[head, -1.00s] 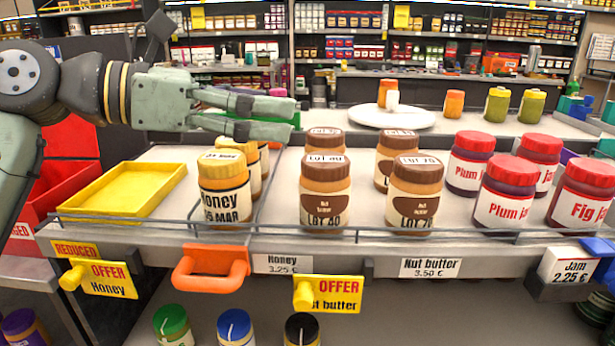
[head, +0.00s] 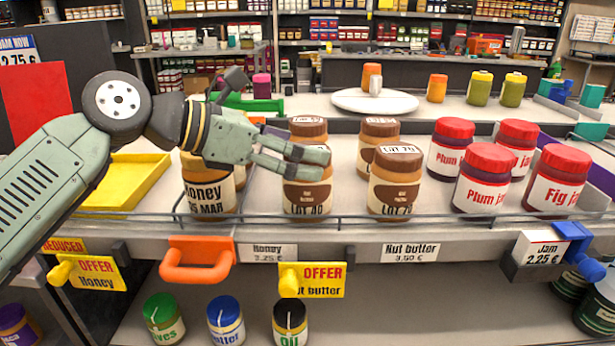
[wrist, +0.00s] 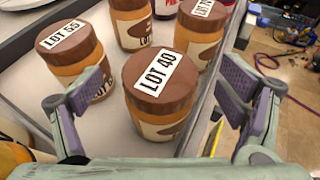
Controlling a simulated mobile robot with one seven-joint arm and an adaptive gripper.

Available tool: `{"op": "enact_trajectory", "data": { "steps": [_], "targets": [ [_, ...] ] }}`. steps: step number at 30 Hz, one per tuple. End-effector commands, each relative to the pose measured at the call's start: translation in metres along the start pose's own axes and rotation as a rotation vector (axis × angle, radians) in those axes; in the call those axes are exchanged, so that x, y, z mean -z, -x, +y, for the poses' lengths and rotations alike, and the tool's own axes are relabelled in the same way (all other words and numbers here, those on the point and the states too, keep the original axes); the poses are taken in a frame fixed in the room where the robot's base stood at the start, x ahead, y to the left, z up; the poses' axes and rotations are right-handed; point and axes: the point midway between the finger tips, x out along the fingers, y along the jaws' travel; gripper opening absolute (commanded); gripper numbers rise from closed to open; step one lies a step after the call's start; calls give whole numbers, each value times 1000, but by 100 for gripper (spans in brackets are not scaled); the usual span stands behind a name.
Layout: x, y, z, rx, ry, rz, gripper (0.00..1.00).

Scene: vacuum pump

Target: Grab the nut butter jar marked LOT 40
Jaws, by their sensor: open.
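The LOT 40 nut butter jar (head: 307,199) stands upright in the front row of the shelf, brown-lidded with a brown and white label. In the wrist view its lid, marked LOT 40 (wrist: 160,82), lies below and between my open fingers. My gripper (head: 304,160) is at lid height in the head view, its fingers covering the lid. My gripper (wrist: 172,95) is open and holds nothing. The LOT 55 jar (wrist: 70,52) stands behind it, close to one finger. Another nut butter jar (head: 397,190), its lot ending unclear, stands to the right.
Honey jars (head: 208,197) stand close on the left, partly behind my arm. Red-lidded plum jam jars (head: 482,180) stand right. A wire rail (head: 350,217) runs along the shelf front. A yellow tray (head: 125,182) lies left. An orange handle (head: 196,262) sticks out below.

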Motion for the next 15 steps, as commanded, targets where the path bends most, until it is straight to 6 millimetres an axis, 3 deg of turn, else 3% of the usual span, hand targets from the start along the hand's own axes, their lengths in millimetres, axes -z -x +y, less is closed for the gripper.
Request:
{"op": "enact_trajectory", "data": {
  "steps": [8,15],
  "targets": [
    [0,-5,0,-1,0,-1,89],
    [0,-5,0,-1,0,-1,74]
  ]
}}
